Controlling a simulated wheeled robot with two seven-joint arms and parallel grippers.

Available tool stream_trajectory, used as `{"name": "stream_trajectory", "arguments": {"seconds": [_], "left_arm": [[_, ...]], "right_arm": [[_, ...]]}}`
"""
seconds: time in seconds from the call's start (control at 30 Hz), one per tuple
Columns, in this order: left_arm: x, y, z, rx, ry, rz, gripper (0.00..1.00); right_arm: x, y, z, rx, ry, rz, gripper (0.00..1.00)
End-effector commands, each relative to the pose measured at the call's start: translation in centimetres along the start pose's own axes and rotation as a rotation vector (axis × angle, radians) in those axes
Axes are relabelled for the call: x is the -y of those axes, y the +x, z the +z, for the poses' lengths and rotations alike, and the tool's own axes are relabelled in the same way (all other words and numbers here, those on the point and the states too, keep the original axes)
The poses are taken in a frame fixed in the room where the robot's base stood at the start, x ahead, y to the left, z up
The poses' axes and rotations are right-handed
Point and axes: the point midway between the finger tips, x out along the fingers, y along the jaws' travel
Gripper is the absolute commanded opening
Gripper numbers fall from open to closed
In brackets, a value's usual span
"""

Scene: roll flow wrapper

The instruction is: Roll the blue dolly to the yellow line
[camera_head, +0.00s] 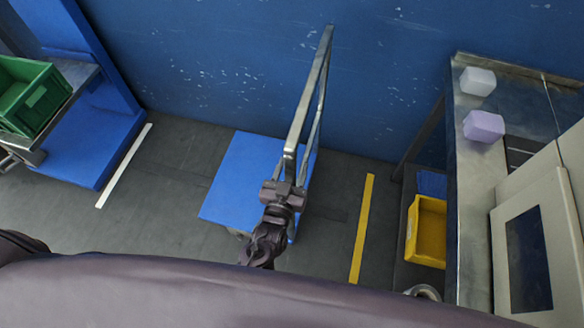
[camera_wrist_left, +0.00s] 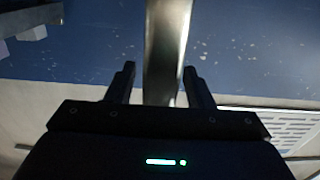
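The blue dolly (camera_head: 240,180) stands on the grey floor in the middle of the head view. Its upright metal handle frame (camera_head: 301,115) rises along its right side. The yellow line (camera_head: 362,230) is on the floor to the right, with a strip of bare floor between it and the dolly. My left gripper (camera_head: 284,190) is at the near end of the handle frame. In the left wrist view, a metal bar (camera_wrist_left: 166,50) of the handle lies between its two fingers, with small gaps showing beside the bar. My right gripper is not in view.
A white line (camera_head: 124,165) lies on the floor left of the dolly. A green crate (camera_head: 28,100) sits on a stand at far left. At right are a metal counter with pale blocks (camera_head: 484,126), a yellow bin (camera_head: 428,230) and a machine. A blue wall (camera_head: 230,60) closes the back.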

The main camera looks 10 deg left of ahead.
Motion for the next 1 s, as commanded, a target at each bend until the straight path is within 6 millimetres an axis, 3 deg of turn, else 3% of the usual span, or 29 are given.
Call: {"name": "stream_trajectory", "arguments": {"seconds": [0.27, 0.7, 1.0], "left_arm": [[0.0, -0.2, 0.1, 0.001, 0.000, 0.000, 0.47], [0.0, -6.6, 0.1, 0.001, 0.001, 0.001, 0.47], [0.0, -7.8, 0.0, 0.000, 0.000, 0.000, 0.47]], "right_arm": [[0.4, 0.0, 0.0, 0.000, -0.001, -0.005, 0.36], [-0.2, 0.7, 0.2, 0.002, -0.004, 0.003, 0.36], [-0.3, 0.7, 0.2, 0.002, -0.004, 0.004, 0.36]]}}
